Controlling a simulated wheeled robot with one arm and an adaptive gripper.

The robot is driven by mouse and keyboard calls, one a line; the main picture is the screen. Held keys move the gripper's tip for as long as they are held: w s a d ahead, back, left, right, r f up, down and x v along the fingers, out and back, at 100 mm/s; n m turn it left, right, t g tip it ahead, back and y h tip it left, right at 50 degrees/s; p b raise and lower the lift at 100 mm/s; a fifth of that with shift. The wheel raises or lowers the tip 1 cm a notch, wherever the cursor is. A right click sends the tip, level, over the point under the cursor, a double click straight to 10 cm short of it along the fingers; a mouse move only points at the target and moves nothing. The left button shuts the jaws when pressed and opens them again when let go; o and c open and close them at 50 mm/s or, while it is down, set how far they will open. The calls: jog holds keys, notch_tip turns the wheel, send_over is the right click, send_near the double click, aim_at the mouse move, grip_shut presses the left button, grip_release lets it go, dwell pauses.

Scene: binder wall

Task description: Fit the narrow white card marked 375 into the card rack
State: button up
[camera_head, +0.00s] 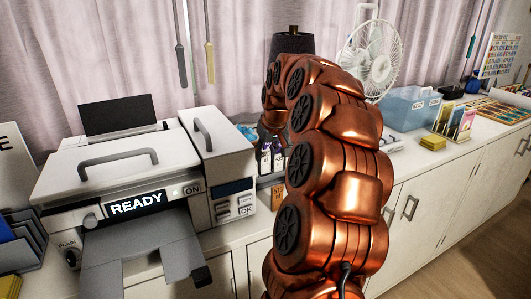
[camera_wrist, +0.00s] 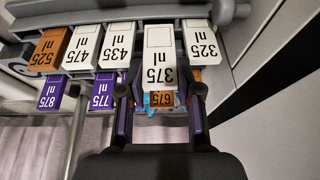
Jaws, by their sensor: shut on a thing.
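The narrow white card marked 375 (camera_wrist: 160,60) is in the wrist view, its print upside down. My gripper (camera_wrist: 160,94) is shut on it, with a dark finger at each side of its lower end. The card stands in line between the white cards marked 435 (camera_wrist: 117,44) and 325 (camera_wrist: 203,44). Its upper end overlaps the grey card rack (camera_wrist: 105,15); I cannot tell whether it is seated or held in front. An orange card marked 675 (camera_wrist: 161,99) shows just below it. In the head view my arm hides my gripper and the held card.
The rack also holds an orange 525 card (camera_wrist: 49,49), a white 475 card (camera_wrist: 81,47) and purple cards marked 875 (camera_wrist: 50,90) and 775 (camera_wrist: 103,90). A printer (camera_head: 120,180) reading READY stands left of my arm. A fan (camera_head: 372,60) and blue bin (camera_head: 408,108) stand right.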

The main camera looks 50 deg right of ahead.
jog(key=shift+f+b, duration=0.45)
jog(key=shift+f, duration=0.35)
jog(key=o, duration=1)
jog(key=v, duration=1.2)
jog(key=shift+a, duration=0.1)
